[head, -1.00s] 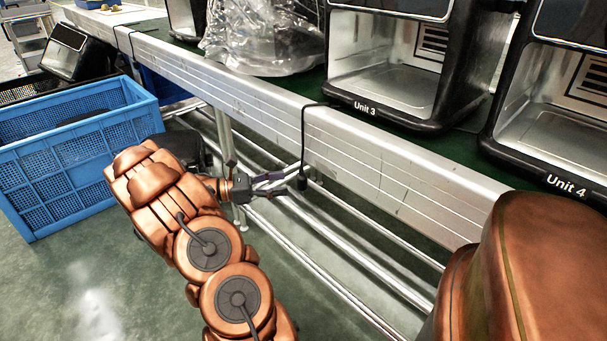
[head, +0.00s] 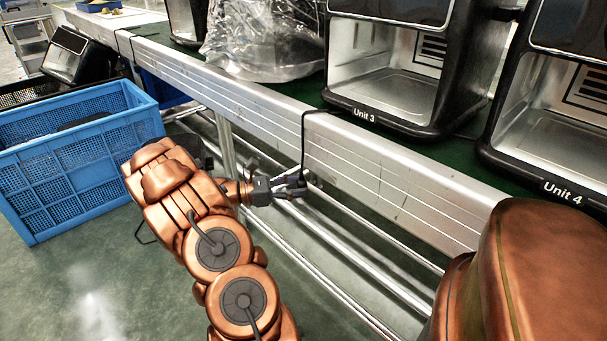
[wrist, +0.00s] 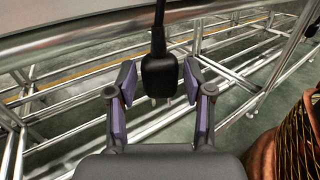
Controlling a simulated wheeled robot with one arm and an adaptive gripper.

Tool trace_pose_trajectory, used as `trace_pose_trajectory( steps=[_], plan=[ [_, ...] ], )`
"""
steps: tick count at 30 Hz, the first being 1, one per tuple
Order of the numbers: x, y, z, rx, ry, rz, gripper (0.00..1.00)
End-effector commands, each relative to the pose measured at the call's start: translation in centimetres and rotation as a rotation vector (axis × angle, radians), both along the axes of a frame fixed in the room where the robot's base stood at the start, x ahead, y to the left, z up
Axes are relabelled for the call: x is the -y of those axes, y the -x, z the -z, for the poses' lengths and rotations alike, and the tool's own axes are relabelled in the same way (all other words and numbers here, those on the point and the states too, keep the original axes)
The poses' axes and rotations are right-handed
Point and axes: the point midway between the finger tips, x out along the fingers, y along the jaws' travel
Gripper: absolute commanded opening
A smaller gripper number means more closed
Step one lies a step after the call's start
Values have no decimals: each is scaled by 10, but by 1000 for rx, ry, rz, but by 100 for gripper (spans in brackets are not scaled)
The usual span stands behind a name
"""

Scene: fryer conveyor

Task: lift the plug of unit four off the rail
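A black plug (wrist: 159,76) hangs upright on a black cable, prongs down, in the wrist view. The cable (head: 303,140) drops over the silver rail (head: 375,160) just below and left of the Unit 3 label in the head view. My gripper (head: 291,184) is at the plug, and its fingers largely hide it there. In the wrist view my gripper (wrist: 159,84) is open, with one purple-padded finger on each side of the plug and narrow gaps showing. Unit 4 (head: 550,130) stands at the far right; no hanging plug shows below its visible part.
Unit 3 (head: 390,75) and a clear plastic bag (head: 262,40) stand on the green conveyor. Metal frame bars (head: 340,245) run below the rail. A blue crate (head: 75,165) is on the floor at left. Another cable (head: 128,45) crosses the rail at upper left.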

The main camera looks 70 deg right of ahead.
Motion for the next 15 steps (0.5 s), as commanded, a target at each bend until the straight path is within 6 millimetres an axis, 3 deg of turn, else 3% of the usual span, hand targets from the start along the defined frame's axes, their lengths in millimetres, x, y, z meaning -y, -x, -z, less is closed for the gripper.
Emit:
trace_pose_trajectory(
  steps=[2, 10, 15],
  plan=[
    [0, 0, 0, 0, 0, 0, 40],
    [0, 0, 0, 0, 0, 0, 11],
    [0, 0, -1, 0, 0, 0, 11]
  ],
)
